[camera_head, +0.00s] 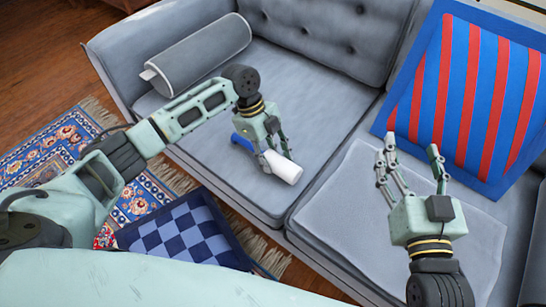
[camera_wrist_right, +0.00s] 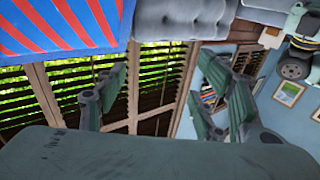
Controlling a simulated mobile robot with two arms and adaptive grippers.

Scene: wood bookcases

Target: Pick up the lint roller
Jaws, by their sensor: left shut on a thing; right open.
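The lint roller (camera_head: 283,168) has a white roll and a blue handle. It is at the front of the left seat cushion of the grey sofa in the head view. My left gripper (camera_head: 272,160) comes down over it and is shut on it near the middle, hiding part of it. I cannot tell whether the roller still touches the cushion. My right gripper (camera_head: 412,152) is open and empty, pointing up above the right seat cushion. Its spread fingers also show in the right wrist view (camera_wrist_right: 165,105).
A grey bolster (camera_head: 200,58) lies on the sofa's left side. A striped red and blue cushion (camera_head: 468,100) leans at the right. A grey cloth (camera_head: 350,215) lies on the right seat. A checkered blue cushion (camera_head: 185,232) and a patterned rug (camera_head: 50,160) are on the floor.

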